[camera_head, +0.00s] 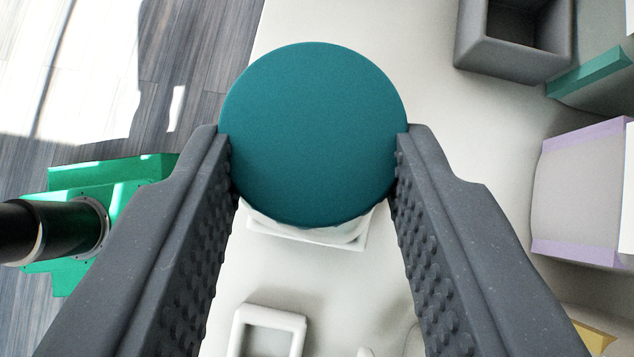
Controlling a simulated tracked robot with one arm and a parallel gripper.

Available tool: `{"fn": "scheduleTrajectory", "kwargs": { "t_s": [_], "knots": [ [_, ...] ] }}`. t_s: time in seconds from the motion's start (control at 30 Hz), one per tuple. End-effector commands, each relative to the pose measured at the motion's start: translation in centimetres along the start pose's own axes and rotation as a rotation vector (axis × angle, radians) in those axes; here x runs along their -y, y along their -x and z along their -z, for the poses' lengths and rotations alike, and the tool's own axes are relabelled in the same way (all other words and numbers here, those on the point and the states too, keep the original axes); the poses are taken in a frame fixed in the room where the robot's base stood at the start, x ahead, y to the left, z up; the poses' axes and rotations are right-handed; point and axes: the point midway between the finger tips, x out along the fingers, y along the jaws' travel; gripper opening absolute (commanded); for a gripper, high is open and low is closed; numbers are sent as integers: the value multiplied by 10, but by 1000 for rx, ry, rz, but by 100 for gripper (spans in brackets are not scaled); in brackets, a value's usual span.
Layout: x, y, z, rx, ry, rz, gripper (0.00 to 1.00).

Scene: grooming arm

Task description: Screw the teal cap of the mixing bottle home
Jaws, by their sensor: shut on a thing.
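The teal cap (313,135) is a round disc, seen from above in the middle of the head camera view. My gripper (313,150) is shut on the cap, with one studded grey finger against its left side and one against its right. Under the cap's lower edge a strip of the white mixing bottle (315,233) shows. The cap hides most of the bottle and the thread, so I cannot tell how far down the cap sits.
The pale table (430,150) has a white square frame (268,330) nearer me. A grey open box (515,40) stands at the back right, with a lilac-edged block (585,195) and a yellow piece (592,338) along the right. Wooden floor lies left of the table.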

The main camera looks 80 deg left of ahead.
Motion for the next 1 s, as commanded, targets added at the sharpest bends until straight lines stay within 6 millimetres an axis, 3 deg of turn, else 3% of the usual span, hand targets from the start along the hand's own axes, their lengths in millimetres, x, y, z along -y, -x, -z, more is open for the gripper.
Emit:
{"fn": "scheduleTrajectory", "kwargs": {
  "t_s": [1.0],
  "knots": [
    [6, 0, 0, -1, -162, -161, 0]
  ]
}}
